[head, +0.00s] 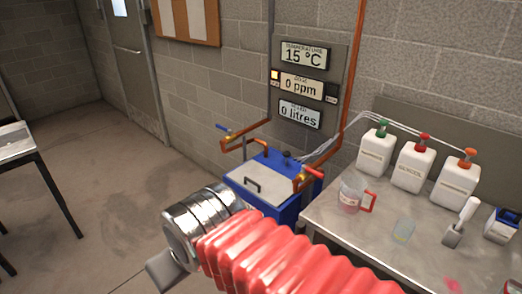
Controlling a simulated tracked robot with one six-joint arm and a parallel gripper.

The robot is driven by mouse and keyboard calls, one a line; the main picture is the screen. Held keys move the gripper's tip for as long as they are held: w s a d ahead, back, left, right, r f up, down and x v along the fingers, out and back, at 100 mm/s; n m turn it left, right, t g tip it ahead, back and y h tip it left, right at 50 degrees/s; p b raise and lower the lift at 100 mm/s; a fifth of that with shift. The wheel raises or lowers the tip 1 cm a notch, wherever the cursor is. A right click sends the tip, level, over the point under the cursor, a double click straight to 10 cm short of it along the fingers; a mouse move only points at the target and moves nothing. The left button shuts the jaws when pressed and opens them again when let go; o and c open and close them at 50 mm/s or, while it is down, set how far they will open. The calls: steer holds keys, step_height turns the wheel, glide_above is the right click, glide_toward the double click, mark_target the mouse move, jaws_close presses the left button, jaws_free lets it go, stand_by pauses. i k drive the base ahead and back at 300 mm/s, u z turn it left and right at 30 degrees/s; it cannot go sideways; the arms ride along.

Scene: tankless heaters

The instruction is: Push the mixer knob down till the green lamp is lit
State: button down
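A small black knob (286,154) stands on top of the blue tank (290,212); it looks like the mixer knob, but no label on it can be read. On the wall panel (339,62), a small lamp (275,75) at the left glows orange-yellow. I see no green light on the panel. My gripper (165,268) is at the lower left, in front of and below the tank, apart from the knob. Only a grey part of it shows beyond my metal wrist, so its opening is hidden.
Copper pipes with a blue-handled valve (224,128) and a red-handled valve (312,172) flank the tank. A metal table (380,228) at the right carries a jug (351,192), a beaker (403,229) and white bottles (413,168). Open floor (110,190) lies at the left.

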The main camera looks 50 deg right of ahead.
mark_target(286, 154)
steer(key=u, duration=0.15)
steer(key=i, duration=1.45)
steer(key=z, duration=0.55)
steer(key=i, duration=0.8)
steer(key=z, duration=0.45)
